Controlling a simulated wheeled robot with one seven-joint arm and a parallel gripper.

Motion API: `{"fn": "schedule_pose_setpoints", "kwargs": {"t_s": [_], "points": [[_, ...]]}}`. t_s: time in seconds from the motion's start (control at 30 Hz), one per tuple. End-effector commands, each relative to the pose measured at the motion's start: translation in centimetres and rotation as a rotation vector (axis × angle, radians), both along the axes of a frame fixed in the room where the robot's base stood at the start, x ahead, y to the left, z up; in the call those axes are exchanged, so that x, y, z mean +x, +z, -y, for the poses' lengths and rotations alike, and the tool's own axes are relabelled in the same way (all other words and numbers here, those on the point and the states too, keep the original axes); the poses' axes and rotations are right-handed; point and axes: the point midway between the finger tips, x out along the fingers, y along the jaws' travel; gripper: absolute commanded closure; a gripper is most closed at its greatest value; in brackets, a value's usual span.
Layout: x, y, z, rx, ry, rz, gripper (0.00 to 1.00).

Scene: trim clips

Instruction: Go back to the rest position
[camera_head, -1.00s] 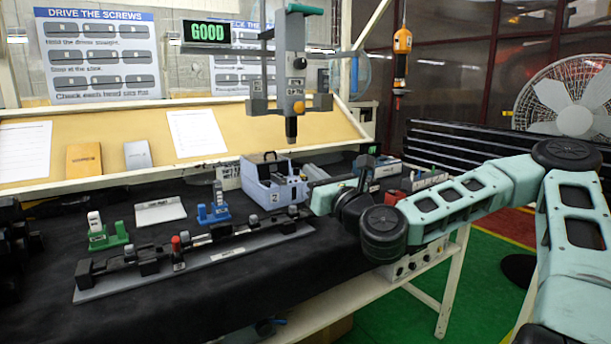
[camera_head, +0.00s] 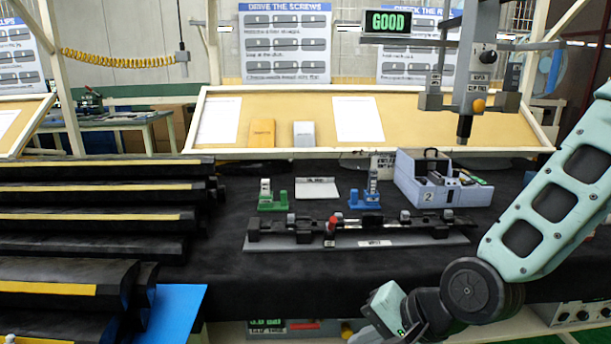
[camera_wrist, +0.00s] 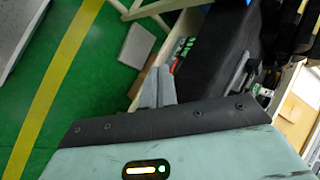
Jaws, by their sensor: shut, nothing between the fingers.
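My gripper (camera_wrist: 158,87) shows in the wrist view as two grey fingers held side by side, shut and empty. Behind it in that view are the dark bench edge and the green floor. In the head view my arm hangs down at the right. Its wrist end is low, in front of the bench's front edge, and the fingertips cannot be made out there. The grey fixture plate (camera_head: 285,244) with a black trim strip (camera_head: 300,226) lies on the dark bench, apart from my arm. A red-topped part (camera_head: 332,225) stands at the strip.
A lilac bin (camera_head: 440,188), green stand (camera_head: 272,200) and blue stand (camera_head: 365,200) are on the bench. A grey tool (camera_head: 464,100) hangs above it. Black strips (camera_head: 90,220) are stacked at the left, near a blue panel (camera_head: 178,310). A sign (camera_head: 388,22) reads GOOD.

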Motion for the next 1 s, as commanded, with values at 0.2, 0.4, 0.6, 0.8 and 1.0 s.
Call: {"fn": "schedule_pose_setpoints", "kwargs": {"t_s": [0.2,0.4,0.6,0.8,1.0], "points": [[-6.1,1.3,1.5,-0.410,0.506,0.070,1.00],[-11.0,5.4,3.4,-0.619,0.904,0.103,1.00],[-14.3,8.3,4.5,-0.677,1.139,0.115,1.00],[-15.0,8.9,4.8,-0.682,1.189,0.114,1.00],[-15.0,8.9,4.8,-0.682,1.189,0.114,1.00]]}}
